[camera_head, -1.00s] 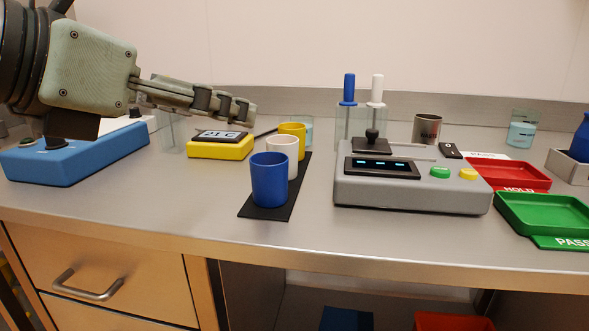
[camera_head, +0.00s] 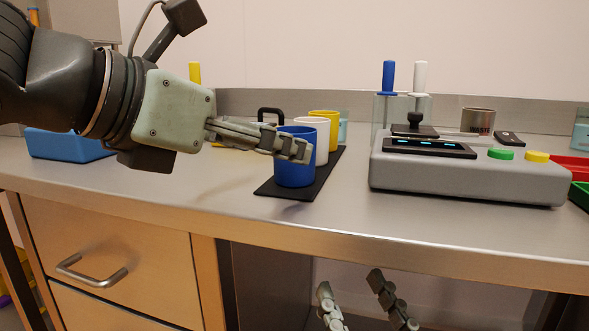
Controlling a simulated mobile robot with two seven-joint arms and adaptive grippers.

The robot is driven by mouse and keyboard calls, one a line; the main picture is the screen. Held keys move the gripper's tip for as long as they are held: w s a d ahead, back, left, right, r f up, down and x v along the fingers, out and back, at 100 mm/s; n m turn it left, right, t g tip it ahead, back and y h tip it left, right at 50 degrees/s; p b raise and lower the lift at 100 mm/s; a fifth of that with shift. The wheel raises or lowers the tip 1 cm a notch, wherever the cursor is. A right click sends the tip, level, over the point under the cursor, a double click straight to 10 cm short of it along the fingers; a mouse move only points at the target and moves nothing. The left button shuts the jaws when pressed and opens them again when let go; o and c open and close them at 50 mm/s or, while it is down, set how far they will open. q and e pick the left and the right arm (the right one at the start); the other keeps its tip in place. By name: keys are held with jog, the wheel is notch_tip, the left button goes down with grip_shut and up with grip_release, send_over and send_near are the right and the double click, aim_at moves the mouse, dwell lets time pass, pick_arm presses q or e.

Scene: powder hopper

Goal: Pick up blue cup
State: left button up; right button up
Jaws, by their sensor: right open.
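The blue cup (camera_head: 295,173) stands upright on the front of a black mat (camera_head: 318,178). A white cup (camera_head: 322,145) and a yellow cup (camera_head: 325,117) stand behind it. My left gripper (camera_head: 292,148) reaches in from the left, its visible finger overlapping the blue cup's upper left side in the picture. I see it nearly edge-on, so its opening and any contact with the cup are unclear. My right gripper (camera_head: 362,303) is low at the bottom edge, below the counter front, with two fingers spread apart and nothing between them.
A grey device (camera_head: 465,183) with green and yellow buttons stands right of the mat. Blue and white-handled tools (camera_head: 388,78) stand behind it, beside a metal cup (camera_head: 477,122). A blue box (camera_head: 70,146) is at the left.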

pick_arm(q)
jog(key=x, duration=0.6)
jog(key=shift+w, duration=0.3)
jog(key=shift+c, duration=0.2)
jog(key=c, duration=1.3)
jog(key=shift+o, duration=0.2)
jog(key=shift+r, duration=0.3)
